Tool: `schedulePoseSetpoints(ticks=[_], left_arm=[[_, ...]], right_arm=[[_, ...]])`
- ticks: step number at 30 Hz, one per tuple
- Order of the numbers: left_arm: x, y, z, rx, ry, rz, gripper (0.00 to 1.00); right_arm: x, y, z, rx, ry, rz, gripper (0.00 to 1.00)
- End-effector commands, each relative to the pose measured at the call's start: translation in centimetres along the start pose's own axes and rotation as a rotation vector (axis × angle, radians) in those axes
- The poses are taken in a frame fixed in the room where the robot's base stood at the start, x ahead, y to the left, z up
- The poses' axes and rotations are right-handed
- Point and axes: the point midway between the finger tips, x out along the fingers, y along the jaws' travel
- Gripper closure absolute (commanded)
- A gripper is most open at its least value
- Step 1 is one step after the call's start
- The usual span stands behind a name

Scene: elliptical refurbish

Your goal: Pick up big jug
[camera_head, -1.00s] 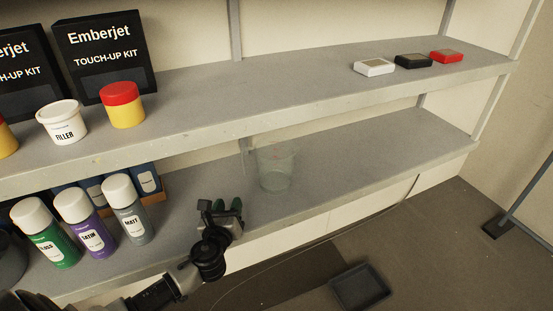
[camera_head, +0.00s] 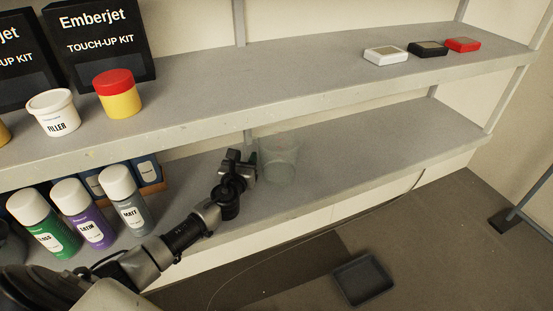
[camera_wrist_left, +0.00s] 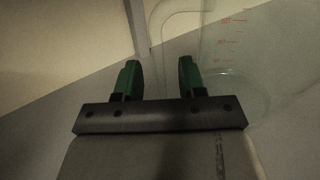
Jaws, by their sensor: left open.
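The big jug (camera_head: 279,160) is clear and see-through and stands upright on the lower shelf, right of the spray cans. My left gripper (camera_head: 246,158) is just left of it in the head view, over the lower shelf. In the left wrist view the jug (camera_wrist_left: 245,60) fills the upper right, with red measuring marks. Its clear handle shows at the upper middle, ahead of the fingers. Whether the right finger touches the jug is hard to tell. My right gripper is not in view.
Spray cans (camera_head: 84,212) stand left on the lower shelf (camera_head: 350,155). The upper shelf (camera_head: 230,90) hangs above the jug and holds tubs, touch-up kit boxes and small white, black and red blocks. A dark tray (camera_head: 362,280) lies on the floor. The lower shelf right of the jug is clear.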

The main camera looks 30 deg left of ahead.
Motion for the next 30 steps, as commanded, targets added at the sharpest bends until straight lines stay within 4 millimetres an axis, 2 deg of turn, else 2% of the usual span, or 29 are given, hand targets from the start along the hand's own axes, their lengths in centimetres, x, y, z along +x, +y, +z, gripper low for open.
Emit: schedulePoseSetpoints(ticks=[4, 11, 19, 30], left_arm=[[1.29, -0.06, -0.10, -0.001, 0.001, 0.000, 0.60], [1.39, -0.06, -0.08, 0.000, 0.001, -0.001, 0.60], [1.37, -0.04, -0.08, 0.000, 0.001, 0.000, 1.00], [1.39, -0.04, 0.04, -0.002, 0.000, 0.000, 1.00]], right_arm=[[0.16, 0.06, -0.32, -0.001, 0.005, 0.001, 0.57], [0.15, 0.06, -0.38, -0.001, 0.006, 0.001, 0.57], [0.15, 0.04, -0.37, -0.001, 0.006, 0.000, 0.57], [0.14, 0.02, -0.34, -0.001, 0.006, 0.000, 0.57]])
